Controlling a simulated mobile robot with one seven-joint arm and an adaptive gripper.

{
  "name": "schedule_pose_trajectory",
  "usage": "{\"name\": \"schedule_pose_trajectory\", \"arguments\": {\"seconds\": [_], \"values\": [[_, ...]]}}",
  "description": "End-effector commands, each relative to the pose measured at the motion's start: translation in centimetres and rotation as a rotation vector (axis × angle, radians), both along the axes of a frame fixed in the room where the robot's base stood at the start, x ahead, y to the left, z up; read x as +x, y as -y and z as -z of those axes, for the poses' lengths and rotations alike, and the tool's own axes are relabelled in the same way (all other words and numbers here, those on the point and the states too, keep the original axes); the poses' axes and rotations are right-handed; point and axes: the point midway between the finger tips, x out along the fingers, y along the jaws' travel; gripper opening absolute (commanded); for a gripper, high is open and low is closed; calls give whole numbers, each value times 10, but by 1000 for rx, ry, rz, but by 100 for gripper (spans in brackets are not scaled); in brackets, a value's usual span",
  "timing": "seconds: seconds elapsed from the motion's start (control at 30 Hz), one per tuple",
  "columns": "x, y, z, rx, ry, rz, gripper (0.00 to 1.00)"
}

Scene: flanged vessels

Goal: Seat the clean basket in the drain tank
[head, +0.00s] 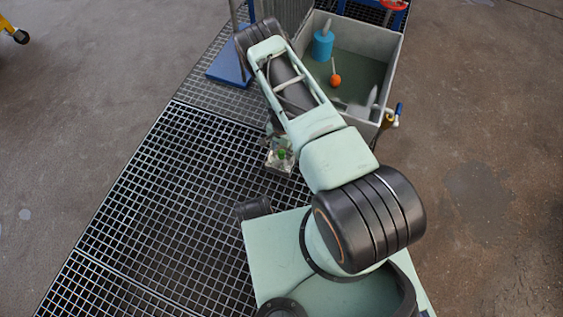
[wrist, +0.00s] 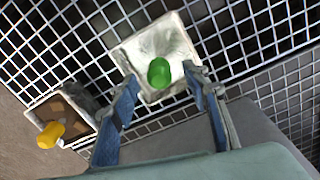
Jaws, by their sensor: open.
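A pale square basket (wrist: 178,42) with a green knob (wrist: 159,72) sits over the grating in the wrist view. It also shows in the head view (head: 272,165), just below my forearm. My gripper (wrist: 160,78) is open, with one blue finger on each side of the knob. I cannot tell whether the fingers touch it. The grey tank (head: 398,62), apparently the drain tank, stands at the upper right of the head view with dark liquid inside. My arm hides part of its left side.
A blue cylinder (head: 323,45) and an orange ball on a stick (head: 335,80) are in the tank. A tap (head: 388,121) juts from its near right corner. A brown-filled tray (wrist: 58,112) with a yellow knob (wrist: 50,134) is at left in the wrist view. Open grating (head: 165,210) lies left.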

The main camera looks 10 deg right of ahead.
Motion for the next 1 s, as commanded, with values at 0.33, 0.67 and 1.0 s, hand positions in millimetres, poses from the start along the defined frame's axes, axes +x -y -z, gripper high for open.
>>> {"name": "schedule_pose_trajectory", "arguments": {"seconds": [0.33,0.67,1.0], "values": [[1,2,18,-1,2,2,43],[1,2,18,-2,1,2,6],[1,1,17,-1,2,2,0]]}}
